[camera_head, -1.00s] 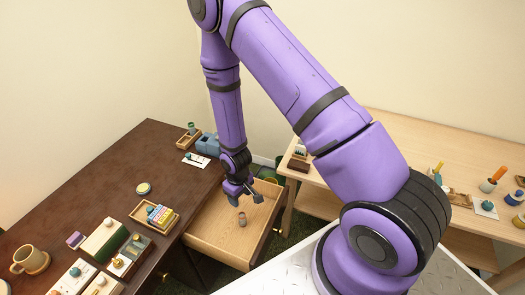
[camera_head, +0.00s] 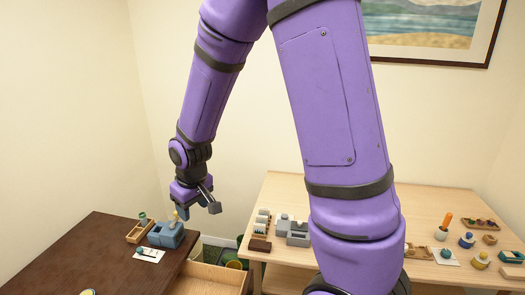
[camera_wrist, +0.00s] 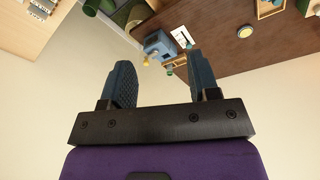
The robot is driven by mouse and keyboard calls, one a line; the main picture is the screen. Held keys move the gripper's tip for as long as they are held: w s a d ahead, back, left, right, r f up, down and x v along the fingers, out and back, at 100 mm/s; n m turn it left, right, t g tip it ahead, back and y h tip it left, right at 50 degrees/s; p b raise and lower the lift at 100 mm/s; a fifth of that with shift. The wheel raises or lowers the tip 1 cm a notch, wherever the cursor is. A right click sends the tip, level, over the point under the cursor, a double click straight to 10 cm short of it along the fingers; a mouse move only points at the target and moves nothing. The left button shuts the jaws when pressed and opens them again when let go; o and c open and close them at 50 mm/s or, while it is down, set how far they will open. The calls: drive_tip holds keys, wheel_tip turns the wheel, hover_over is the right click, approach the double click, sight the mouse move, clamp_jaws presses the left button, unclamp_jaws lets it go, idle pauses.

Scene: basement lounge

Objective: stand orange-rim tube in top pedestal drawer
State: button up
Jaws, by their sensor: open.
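My gripper (camera_head: 198,207) is open and empty, raised in the air above the back right corner of the dark desk. In the wrist view its two fingers (camera_wrist: 163,82) are spread with nothing between them. The open wooden pedestal drawer (camera_head: 208,279) shows only in part at the bottom edge of the head view, below and apart from my gripper. Most of its inside is cut off. The orange-rim tube cannot be made out in either current view.
The dark desk (camera_head: 80,255) holds a blue block-like holder (camera_head: 167,236), a small wooden tray (camera_head: 138,233) and a white card (camera_head: 147,256). A light wooden table (camera_head: 345,222) with several small items stands at the right. Bins (camera_head: 226,252) sit on the floor between them.

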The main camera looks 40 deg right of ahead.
drive_tip(key=s+d+r+m+t, duration=0.1)
drive_tip(key=s+r, duration=0.4)
drive_tip(key=r, duration=0.2)
drive_tip(key=s+d+r, duration=0.1)
drive_tip(key=s+r, duration=0.3)
drive_tip(key=r, duration=0.4)
drive_tip(key=s+d+r+m+t, duration=0.1)
drive_tip(key=s+r, duration=0.6)
drive_tip(key=s, duration=0.6)
drive_tip(key=shift+s+d+r+t, duration=0.2)
drive_tip(key=shift+s+d+t, duration=0.15)
drive_tip(key=shift+t, duration=0.05)
